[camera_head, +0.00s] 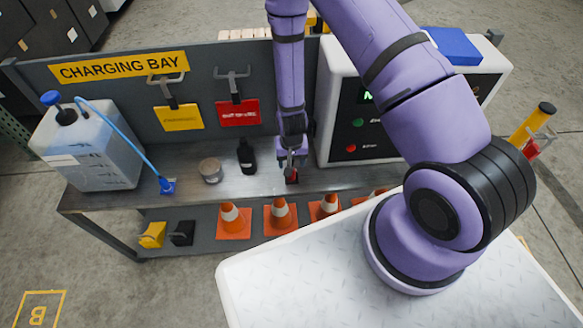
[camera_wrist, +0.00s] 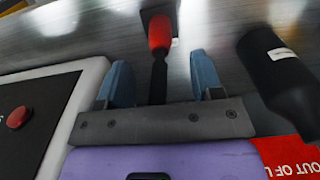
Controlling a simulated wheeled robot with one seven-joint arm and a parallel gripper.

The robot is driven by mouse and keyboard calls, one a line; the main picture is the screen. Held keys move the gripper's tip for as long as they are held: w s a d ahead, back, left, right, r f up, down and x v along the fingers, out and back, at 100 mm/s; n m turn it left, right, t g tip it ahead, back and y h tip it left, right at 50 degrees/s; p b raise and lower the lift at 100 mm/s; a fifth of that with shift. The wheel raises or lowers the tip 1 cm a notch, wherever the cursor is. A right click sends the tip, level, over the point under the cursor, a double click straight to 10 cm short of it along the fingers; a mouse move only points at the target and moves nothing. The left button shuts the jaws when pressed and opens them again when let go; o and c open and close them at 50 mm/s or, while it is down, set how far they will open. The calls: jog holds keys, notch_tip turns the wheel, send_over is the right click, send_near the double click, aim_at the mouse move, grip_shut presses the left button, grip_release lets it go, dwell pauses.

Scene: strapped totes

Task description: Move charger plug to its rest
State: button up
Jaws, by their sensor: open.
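A red-tipped piece with a black stem (camera_wrist: 159,34), which looks like the charger plug, lies on the grey metal bench. It also shows as a small red spot in the head view (camera_head: 292,176), mostly covered by my gripper. My gripper (camera_head: 290,165) is low over the bench, left of the charger cabinet. In the wrist view its two blue fingers (camera_wrist: 162,72) are apart, one on each side of the black stem, with gaps visible. Whether the piece touches the bench along its length is unclear. I cannot make out its rest for certain.
A black bottle (camera_head: 247,157) and a round tin (camera_head: 210,171) stand left of my gripper. The white charger cabinet (camera_head: 328,100) stands close on the right. A blue-capped jug (camera_head: 88,150) with a blue hose is far left. Orange cones (camera_head: 281,214) line the lower front.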

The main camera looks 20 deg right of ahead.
jog(key=shift+r, duration=2.4)
jog(key=shift+r, duration=0.1)
notch_tip(320, 180, up, 31)
jog(key=w+d+n+t+y, duration=0.1)
jog(key=d+n+t, duration=0.1)
jog(key=s+d+r+t, duration=0.1)
jog(key=s+d+r, duration=0.1)
jog(key=s+r, duration=0.8)
jog(key=s+d+r+n+t+h, duration=0.1)
jog(key=s+d+r+t, duration=0.1)
jog(key=s+r, duration=0.8)
jog(key=shift+s+d+r+n, duration=0.3)
jog(key=shift+s+d, duration=0.15)
jog(key=shift+s, duration=0.5)
